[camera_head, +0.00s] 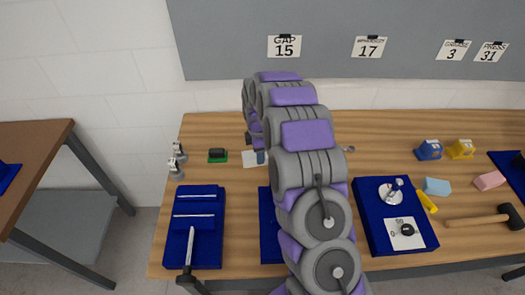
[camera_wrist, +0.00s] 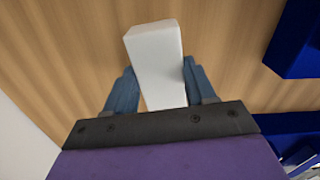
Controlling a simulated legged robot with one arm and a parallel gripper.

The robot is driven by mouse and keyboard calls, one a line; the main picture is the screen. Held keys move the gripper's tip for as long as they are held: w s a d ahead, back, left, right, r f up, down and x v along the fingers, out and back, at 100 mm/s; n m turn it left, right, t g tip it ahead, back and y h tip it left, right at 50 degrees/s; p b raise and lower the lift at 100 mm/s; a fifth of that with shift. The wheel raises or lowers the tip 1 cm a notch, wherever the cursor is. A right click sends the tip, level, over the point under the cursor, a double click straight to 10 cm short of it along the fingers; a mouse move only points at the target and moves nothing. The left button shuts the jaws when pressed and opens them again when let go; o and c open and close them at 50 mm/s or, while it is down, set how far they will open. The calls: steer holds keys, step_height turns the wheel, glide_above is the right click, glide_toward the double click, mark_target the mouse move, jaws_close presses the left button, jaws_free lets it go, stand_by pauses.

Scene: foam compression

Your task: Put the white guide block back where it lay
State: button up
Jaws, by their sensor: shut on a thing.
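The white guide block (camera_wrist: 157,60) sits between the two blue-grey fingers of my gripper (camera_wrist: 161,78) in the wrist view. The gripper is shut on it, and the block's far end sticks out past the fingertips. Bare wooden table top lies behind the block; I cannot tell whether the block touches it. In the head view my arm hides most of the gripper. A small blue-grey piece, likely a finger, shows left of the arm beside a white patch (camera_head: 250,159), which may be the block or a card.
A green-and-black item (camera_head: 217,155) and small metal pieces (camera_head: 178,160) stand at the table's left. Blue trays (camera_head: 173,257) lie along the front, one partly behind my arm. Blue and yellow blocks (camera_head: 429,150), a mallet (camera_head: 485,217) and a pink block (camera_head: 489,180) are right.

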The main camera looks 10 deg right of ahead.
steer(key=o, duration=1)
steer(key=shift+a+f, duration=0.1)
steer(key=shift+f, duration=0.1)
steer(key=shift+c, duration=0.2)
steer(key=o, duration=0.3)
steer(key=shift+d+r, duration=0.1)
steer(key=shift+d, duration=0.95)
steer(key=shift+a+r, duration=0.25)
steer(key=shift+a, duration=0.05)
steer(key=r, duration=0.2)
steer(key=a+r, duration=0.1)
steer(key=r, duration=0.1)
steer(key=shift+w+r+p, duration=0.1)
steer(key=shift+p, duration=0.3)
step_height(320, 180, up, 12)
steer(key=d+p, duration=0.1)
steer(key=d, duration=0.1)
steer(key=shift+r+p, duration=0.25)
steer(key=shift+p, duration=0.05)
